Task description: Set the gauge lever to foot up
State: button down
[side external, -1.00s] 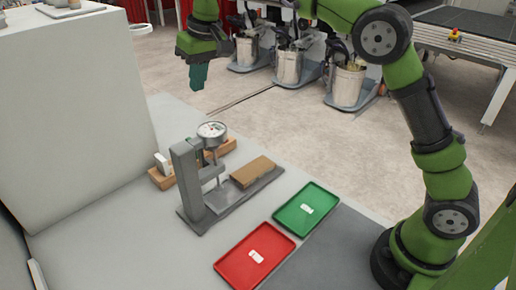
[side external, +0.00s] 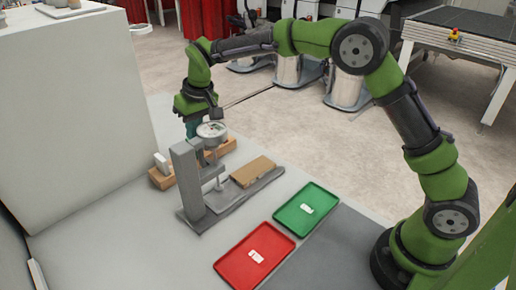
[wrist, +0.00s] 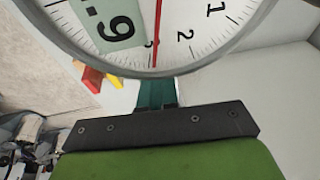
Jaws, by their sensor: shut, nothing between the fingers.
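The gauge stands on the grey bench with its round white dial (side external: 212,130) on top of a grey column (side external: 187,172). A thin stem (side external: 218,172) runs down from the dial toward the base plate (side external: 222,205); I cannot tell whether its foot touches. I cannot make out the lever clearly. My gripper (side external: 191,129) is at the dial's left, just behind it. In the wrist view the dial (wrist: 185,35) with its red needle fills the top, overlapping the teal fingertips (wrist: 156,92). The fingers are shut and empty.
A tan block (side external: 253,171) lies on the base plate's right part. A wooden holder (side external: 161,178) with a white piece stands behind the column. A green tray (side external: 307,209) and a red tray (side external: 254,257) lie in front. A large white box (side external: 75,110) stands at left.

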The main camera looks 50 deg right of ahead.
jog(key=shift+w+f, duration=0.15)
jog(key=shift+f, duration=0.55)
